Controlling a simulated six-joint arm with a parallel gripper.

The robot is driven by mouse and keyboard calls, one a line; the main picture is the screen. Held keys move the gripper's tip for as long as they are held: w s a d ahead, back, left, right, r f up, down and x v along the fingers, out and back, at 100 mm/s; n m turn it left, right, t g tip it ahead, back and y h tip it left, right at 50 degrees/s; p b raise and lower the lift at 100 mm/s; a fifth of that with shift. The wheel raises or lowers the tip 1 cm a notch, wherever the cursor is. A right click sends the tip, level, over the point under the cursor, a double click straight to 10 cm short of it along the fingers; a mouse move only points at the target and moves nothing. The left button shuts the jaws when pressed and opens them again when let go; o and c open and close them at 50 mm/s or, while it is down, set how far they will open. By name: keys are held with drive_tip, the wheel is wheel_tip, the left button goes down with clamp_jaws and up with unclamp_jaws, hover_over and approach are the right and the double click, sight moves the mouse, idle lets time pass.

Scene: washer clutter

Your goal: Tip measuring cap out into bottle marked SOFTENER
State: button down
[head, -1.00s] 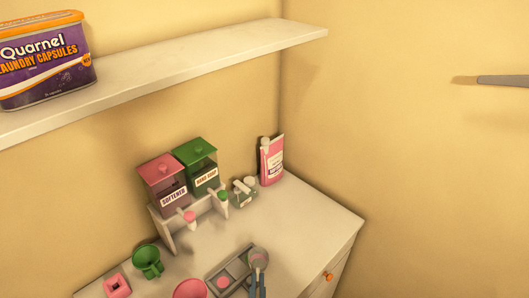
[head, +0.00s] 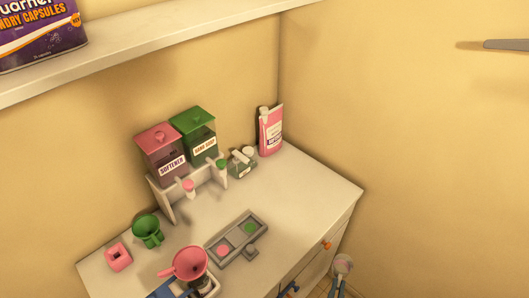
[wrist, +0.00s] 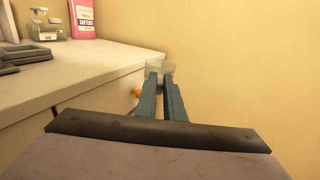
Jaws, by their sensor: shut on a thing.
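My gripper (head: 341,284) is shut on the measuring cap (head: 343,264), a small pale, see-through cup. It holds the cap off the right front of the counter, beside the drawers and lower than the counter top. In the wrist view, the fingers (wrist: 165,82) close around the cap (wrist: 158,68); its contents cannot be made out. The container marked SOFTENER (head: 165,157) has a pink lid and stands on a white stand at the back left, far from my gripper. A pink funnel (head: 190,262) sits over a partly hidden dark container at the counter's front.
A green-lidded HAND SOAP container (head: 201,140) adjoins SOFTENER. A glass jar (head: 242,162) and pink pouch (head: 270,130) stand to their right. A grey tray (head: 237,238), green funnel (head: 148,231) and pink block (head: 118,257) lie on the counter (head: 305,205). The shelf (head: 150,55) overhangs the back.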

sight(347, 273)
drive_tip(key=shift+w+d+r+n+t+y, duration=0.15)
drive_tip(key=shift+w+d+n+y, duration=0.15)
drive_tip(key=shift+d+y, duration=0.2)
drive_tip(key=shift+w+d+r+n+t+y, duration=0.15)
drive_tip(key=shift+d+n+y, duration=0.15)
drive_tip(key=shift+d+y, duration=0.15)
drive_tip(key=shift+w+d+r+n+y+b, duration=0.1)
drive_tip(key=shift+w+d+n+y+b, duration=0.1)
drive_tip(key=shift+w+n+y+b, duration=0.15)
drive_tip(key=w+n+y, duration=0.1)
drive_tip(key=w+d+r+n+y, duration=0.1)
drive_tip(key=shift+w+r+t+y+b, duration=0.25)
drive_tip(key=shift+r+t+y+b, duration=0.05)
drive_tip(key=shift+y+b, duration=0.1)
drive_tip(key=w+r+y, duration=0.1)
drive_tip(key=w+a+n+y, duration=0.1)
drive_tip(key=w+r+n+y+b, duration=0.1)
drive_tip(key=w, duration=0.1)
drive_tip(key=shift+a+r+y, duration=0.2)
drive_tip(key=shift+r+y, duration=0.15)
drive_tip(key=shift+y, duration=0.05)
drive_tip(key=w+a+r+n+g+y+b, duration=0.1)
drive_tip(key=w+a+r+n+g+y, duration=0.1)
drive_tip(key=a+y, duration=0.4)
drive_tip(key=shift+w+a+r+n, duration=0.45)
drive_tip(key=shift+w+a+n, duration=0.55)
drive_tip(key=shift+a+n, duration=0.1)
drive_tip(key=shift+a+f, duration=0.1)
